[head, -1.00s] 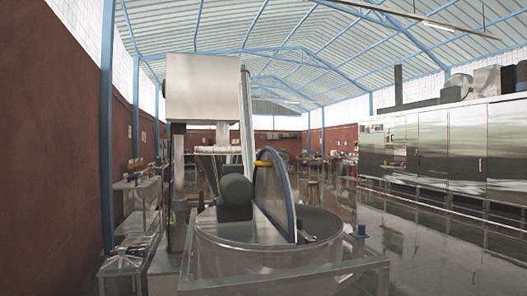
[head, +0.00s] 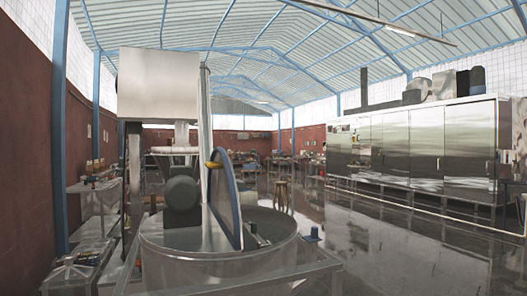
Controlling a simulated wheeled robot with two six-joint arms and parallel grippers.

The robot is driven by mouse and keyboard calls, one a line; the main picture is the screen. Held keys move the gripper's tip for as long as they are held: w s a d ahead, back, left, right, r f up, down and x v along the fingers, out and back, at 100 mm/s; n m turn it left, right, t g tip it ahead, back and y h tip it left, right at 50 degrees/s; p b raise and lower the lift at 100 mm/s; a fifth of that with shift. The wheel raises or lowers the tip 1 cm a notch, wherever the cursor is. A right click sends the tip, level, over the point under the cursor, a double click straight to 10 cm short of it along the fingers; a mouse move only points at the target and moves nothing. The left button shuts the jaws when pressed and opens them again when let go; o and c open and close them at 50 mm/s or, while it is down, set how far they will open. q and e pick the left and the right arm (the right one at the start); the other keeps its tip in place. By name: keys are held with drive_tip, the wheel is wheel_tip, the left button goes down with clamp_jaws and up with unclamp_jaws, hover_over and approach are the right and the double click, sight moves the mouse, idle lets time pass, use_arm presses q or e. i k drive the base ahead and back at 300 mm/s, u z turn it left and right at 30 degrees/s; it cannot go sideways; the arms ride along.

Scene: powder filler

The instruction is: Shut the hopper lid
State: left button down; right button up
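The hopper (head: 205,267) is a wide round metal tub low in the middle of the head view. Its lid (head: 225,200) stands upright and raised, seen nearly edge-on, with a blue-grey rim and a yellow handle (head: 214,164) near the top. The tub's right half is uncovered. A dark motor-like block (head: 182,193) sits left of the lid on the fixed part of the top. Neither of my grippers shows in the view.
A metal box on a column (head: 158,85) rises behind the hopper. A metal frame (head: 315,270) surrounds the tub. Shelving (head: 95,205) stands at the left, a stool (head: 282,190) behind. Steel cabinets (head: 410,150) line the right. Shiny floor lies open to the right.

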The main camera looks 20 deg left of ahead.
sight(223, 199)
drive_tip(key=z, duration=0.1)
drive_tip(key=i, duration=1.3)
drive_tip(key=u, duration=0.75)
